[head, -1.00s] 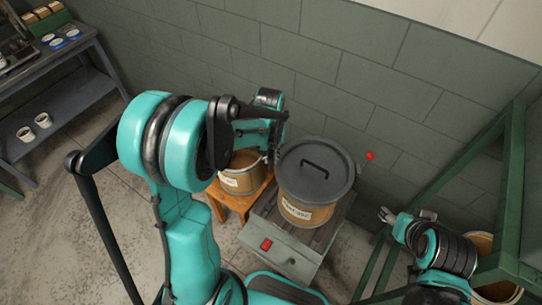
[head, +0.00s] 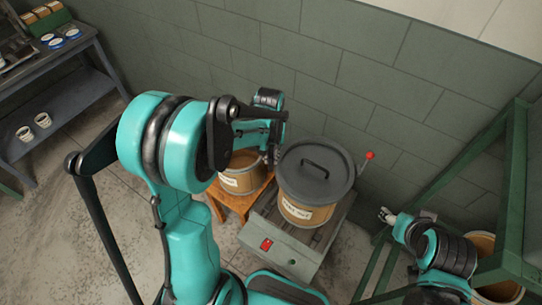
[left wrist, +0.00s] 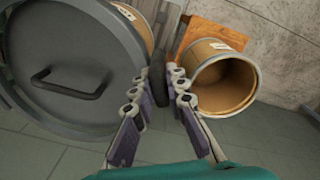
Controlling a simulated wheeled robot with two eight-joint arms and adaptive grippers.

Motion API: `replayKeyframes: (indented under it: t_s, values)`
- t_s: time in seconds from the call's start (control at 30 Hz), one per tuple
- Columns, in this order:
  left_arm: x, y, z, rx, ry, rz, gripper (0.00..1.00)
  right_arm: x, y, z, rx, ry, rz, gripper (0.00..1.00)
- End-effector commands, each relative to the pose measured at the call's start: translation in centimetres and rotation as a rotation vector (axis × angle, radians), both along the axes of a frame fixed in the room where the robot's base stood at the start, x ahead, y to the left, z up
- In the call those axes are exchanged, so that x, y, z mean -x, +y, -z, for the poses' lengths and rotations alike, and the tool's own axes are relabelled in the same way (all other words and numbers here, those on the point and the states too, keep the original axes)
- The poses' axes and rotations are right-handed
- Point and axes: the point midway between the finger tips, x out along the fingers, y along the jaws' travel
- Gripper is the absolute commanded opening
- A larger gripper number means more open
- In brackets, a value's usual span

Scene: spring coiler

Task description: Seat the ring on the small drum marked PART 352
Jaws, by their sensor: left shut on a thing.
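The small drum (head: 242,184) is an open tan drum with a white label too small to read, standing on a wooden stool. It also shows at the right of the left wrist view (left wrist: 221,106), its mouth open and its inside bare. My left gripper (head: 272,152) is by its right rim, between it and the large lidded drum. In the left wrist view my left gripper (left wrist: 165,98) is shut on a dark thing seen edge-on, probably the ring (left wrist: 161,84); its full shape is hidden. My right gripper (head: 386,215) is far to the right, its jaws too small to judge.
A large drum (head: 299,212) with a dark handled lid (head: 314,158) stands on a grey machine (head: 280,250), close to my left gripper. A red-knobbed lever (head: 369,156) stands beside it. A green frame (head: 508,190) is at right, a shelf bench (head: 60,98) at far left.

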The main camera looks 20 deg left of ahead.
Motion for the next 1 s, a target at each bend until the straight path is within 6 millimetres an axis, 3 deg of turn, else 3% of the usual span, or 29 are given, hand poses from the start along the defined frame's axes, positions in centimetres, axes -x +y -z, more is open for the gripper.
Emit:
replayKeyframes:
  t_s: [1.0]
  values:
    - [0.0, -0.01, 1.17, 0.0, 0.0, 0.0, 0.0, 0.01, 0.0, 1.07, 0.0, 0.0, 0.0, 0.57]
